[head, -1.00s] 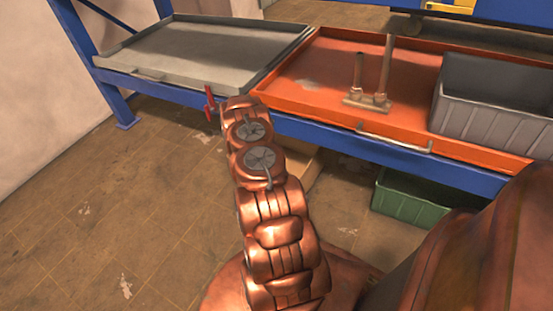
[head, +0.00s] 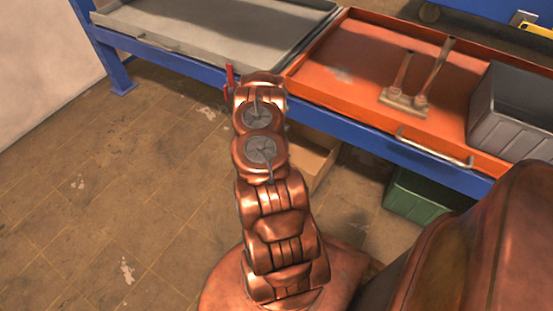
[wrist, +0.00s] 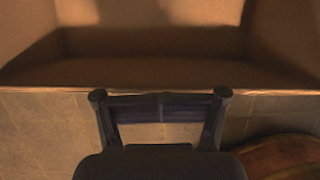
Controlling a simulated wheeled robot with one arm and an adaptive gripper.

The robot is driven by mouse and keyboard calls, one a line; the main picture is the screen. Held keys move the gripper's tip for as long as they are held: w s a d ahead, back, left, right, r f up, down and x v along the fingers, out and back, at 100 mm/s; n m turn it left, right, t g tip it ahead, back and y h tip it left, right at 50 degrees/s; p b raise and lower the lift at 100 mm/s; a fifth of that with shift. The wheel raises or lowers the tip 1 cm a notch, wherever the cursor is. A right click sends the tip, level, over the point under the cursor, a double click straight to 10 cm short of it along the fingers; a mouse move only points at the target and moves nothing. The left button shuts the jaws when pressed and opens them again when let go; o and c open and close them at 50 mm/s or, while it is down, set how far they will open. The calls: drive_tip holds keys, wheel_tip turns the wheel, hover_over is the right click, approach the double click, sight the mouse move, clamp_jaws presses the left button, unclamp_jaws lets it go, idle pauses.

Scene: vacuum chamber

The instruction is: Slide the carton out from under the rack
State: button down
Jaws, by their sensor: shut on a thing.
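The carton (head: 314,160) is a tan open box on the floor, partly under the rack's front beam. My arm hides its left part in the head view. In the wrist view the open inside of the carton (wrist: 160,73) fills the upper half, with its near rim running across the picture. My gripper (wrist: 160,98) is at the middle of this rim, shut on the near wall. Its fingertips are partly hidden by the wall and dark in the picture. In the head view my gripper is hidden behind my arm.
The rack's blue beam (head: 350,140) runs above the carton. It bears a grey tray (head: 205,58) and an orange tray (head: 350,85) with a grey bin (head: 510,130). A green crate (head: 415,195) stands right of the carton. The tiled floor at left (head: 130,190) is clear.

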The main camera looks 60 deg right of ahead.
drive_tip(key=shift+v, duration=1.1)
drive_tip(key=shift+b+v, duration=0.3)
drive_tip(key=shift+v, duration=1)
drive_tip(key=shift+w+a, duration=0.1)
drive_tip(key=shift+a, duration=0.05)
drive_tip(key=v, duration=1.1)
drive_tip(key=shift+r, duration=0.4)
drive_tip(key=shift+a, duration=0.15)
drive_tip(key=shift+r, duration=0.1)
